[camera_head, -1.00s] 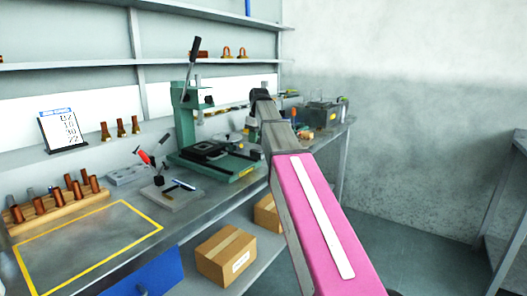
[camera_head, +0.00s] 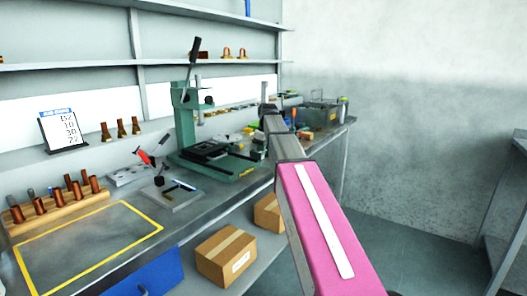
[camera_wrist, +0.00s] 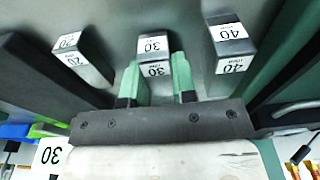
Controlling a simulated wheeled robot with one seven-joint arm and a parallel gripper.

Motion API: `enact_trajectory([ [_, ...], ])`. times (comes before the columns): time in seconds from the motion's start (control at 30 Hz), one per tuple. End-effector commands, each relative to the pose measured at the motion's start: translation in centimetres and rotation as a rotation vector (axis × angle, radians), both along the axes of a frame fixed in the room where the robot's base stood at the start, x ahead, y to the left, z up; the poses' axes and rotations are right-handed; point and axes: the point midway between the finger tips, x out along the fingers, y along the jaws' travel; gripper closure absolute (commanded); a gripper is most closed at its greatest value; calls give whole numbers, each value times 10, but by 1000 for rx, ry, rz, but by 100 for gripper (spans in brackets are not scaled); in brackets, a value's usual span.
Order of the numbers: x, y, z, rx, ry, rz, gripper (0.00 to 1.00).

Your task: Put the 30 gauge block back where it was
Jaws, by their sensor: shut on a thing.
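In the wrist view the 30 gauge block (camera_wrist: 154,52) is a dark grey block with white "30" labels. It stands in line between the 20 block (camera_wrist: 83,60) on the left and the 40 block (camera_wrist: 230,48) on the right, with gaps to both. My gripper (camera_wrist: 158,82) is shut on the 30 block, one green finger on each side of it. I cannot tell whether its underside touches the grey surface. In the head view my arm hides the gripper and the blocks.
A white "30" label (camera_wrist: 50,156) shows at the lower left of the wrist view. In the head view a green press (camera_head: 190,125) stands on the bench left of my arm. A number card (camera_head: 61,130) and a wooden peg rack (camera_head: 55,205) are farther left.

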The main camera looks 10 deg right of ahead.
Motion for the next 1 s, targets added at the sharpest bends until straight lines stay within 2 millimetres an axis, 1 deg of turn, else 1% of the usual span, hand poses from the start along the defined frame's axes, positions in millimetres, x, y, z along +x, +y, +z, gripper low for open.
enact_trajectory([
  [0.1, 0, 0, -3, 0, 0, 0, 100],
  [0.13, 0, 0, -3, 0, 0, 0, 65],
  [0.17, 0, 0, -3, 0, 0, 0, 55],
  [0.2, 0, 0, -3, 0, 0, 0, 49],
  [0.47, 0, 0, -2, 0, 0, 0, 49],
  [0.57, 0, 0, 2, 0, 0, 0, 49],
  [0.63, 0, -1, 8, 0, -1, 0, 49],
  [0.77, -2, -2, 28, 0, -1, 0, 49],
  [1.0, -5, -7, 75, 0, -1, -1, 49],
])
